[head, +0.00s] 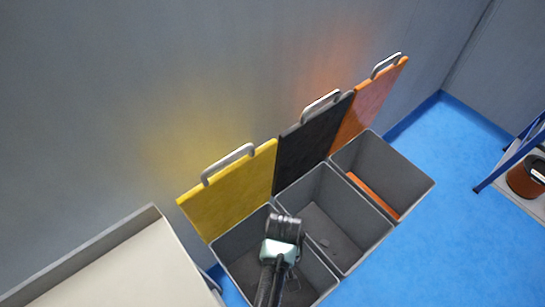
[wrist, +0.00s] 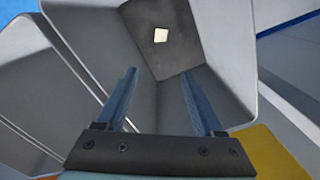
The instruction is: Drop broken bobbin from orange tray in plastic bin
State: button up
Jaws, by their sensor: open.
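A row of three grey open bins stands against the wall, with raised yellow (head: 232,188), black (head: 313,140) and orange (head: 372,98) lids. My gripper (wrist: 158,76) is open and empty, pointing down into the yellow-lidded bin (wrist: 215,60). In the head view, my wrist (head: 281,248) is over that bin and my fingers are hidden. A small cream piece (wrist: 161,35) lies on this bin's dark floor, below and apart from the fingertips. I cannot tell whether it is the broken bobbin. The orange tray is not recognisable in either view.
A pale grey-rimmed surface (head: 120,265) is at the lower left, close to the bins. An orange strip (head: 372,195) lies in the orange-lidded bin. A blue-framed stand with a brown-orange container (head: 525,177) is at right. Blue floor (head: 455,225) between is clear.

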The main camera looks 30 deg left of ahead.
jog(key=shift+r, duration=0.1)
notch_tip(320, 180, up, 13)
jog(key=p, duration=0.2)
jog(key=shift+p, duration=0.4)
jog(key=shift+w, duration=0.1)
